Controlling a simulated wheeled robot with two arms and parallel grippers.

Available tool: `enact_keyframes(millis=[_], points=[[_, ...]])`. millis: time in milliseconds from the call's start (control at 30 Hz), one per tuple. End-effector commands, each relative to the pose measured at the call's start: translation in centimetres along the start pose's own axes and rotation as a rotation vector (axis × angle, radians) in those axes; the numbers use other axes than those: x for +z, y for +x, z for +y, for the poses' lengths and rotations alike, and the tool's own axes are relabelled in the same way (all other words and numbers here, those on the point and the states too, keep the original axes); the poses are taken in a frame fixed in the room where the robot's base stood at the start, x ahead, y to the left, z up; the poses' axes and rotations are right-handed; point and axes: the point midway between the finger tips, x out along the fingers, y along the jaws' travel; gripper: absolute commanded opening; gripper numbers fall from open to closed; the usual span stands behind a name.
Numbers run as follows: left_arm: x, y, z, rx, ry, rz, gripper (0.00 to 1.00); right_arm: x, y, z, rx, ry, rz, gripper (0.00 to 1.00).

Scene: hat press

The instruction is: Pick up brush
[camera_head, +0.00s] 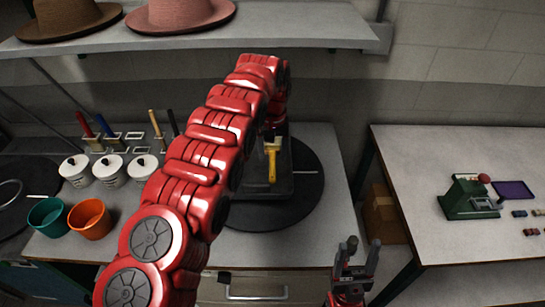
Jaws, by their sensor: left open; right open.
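A brush with a yellow handle (272,166) is in the middle of the view, over a dark tray (284,188) on a round black mat. Its upper end is partly hidden by my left arm and gripper. My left gripper (274,133) is at the brush's upper end, small and dark, mostly behind my red arm; its jaws are open. I cannot tell whether it touches the brush. My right gripper (356,258) is open and empty, low in front of the table's right front edge, well apart from the brush.
Upright tools with coloured handles (97,128) stand in holders at left, behind white lidded pots (109,170). A teal bowl (47,217) and an orange bowl (90,218) are nearer. A shelf with hats (180,15) hangs above. A green press (467,198) stands on the right table.

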Motion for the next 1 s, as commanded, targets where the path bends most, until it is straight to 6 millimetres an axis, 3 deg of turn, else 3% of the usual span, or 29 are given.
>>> enact_keyframes(millis=[267,433,633,900,1000], points=[[0.0,1.4,0.0,0.001,0.0,0.001,0.62,-0.2,1.5,0.1,0.0,0.0,0.0,0.61],[0.3,3.5,-0.1,0.0,0.0,-0.004,0.62,-0.6,3.6,0.2,0.0,0.0,0.0,0.61],[0.1,5.7,0.0,0.0,0.0,0.0,0.62,-0.6,3.9,0.2,0.0,0.0,0.0,0.61],[0.1,6.0,-0.1,0.0,-0.001,0.002,0.62,-0.6,3.8,0.2,0.0,0.0,0.0,0.61],[0.1,6.0,-0.1,0.0,-0.001,0.002,0.45,-0.6,3.8,0.2,0.0,0.0,0.0,0.61]])
